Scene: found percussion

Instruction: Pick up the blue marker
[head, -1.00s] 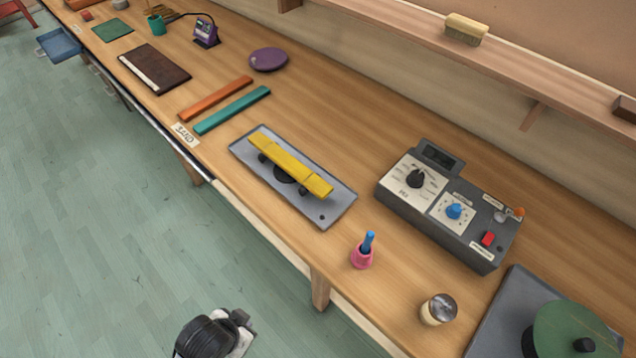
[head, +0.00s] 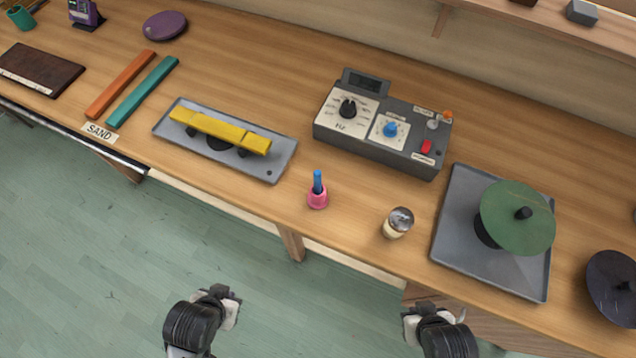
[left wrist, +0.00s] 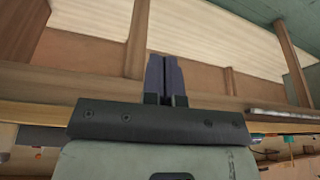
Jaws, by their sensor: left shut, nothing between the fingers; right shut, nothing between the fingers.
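The blue marker (head: 317,181) stands upright in a small pink holder (head: 317,200) near the front edge of the bench, in the head view. My left gripper (head: 222,292) is off the bench, below and left of the marker. In the left wrist view its two dark fingers (left wrist: 165,78) are together with nothing between them. My right gripper (head: 415,318) is off the front edge, below and right of the marker. It is shut and empty. Neither gripper touches the marker.
A grey tray with a yellow bar (head: 222,132) lies left of the holder. A grey control box (head: 380,125) stands behind it. A metal-topped jar (head: 397,223) and a green disc (head: 518,218) on a tray are to the right. The bench around the holder is clear.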

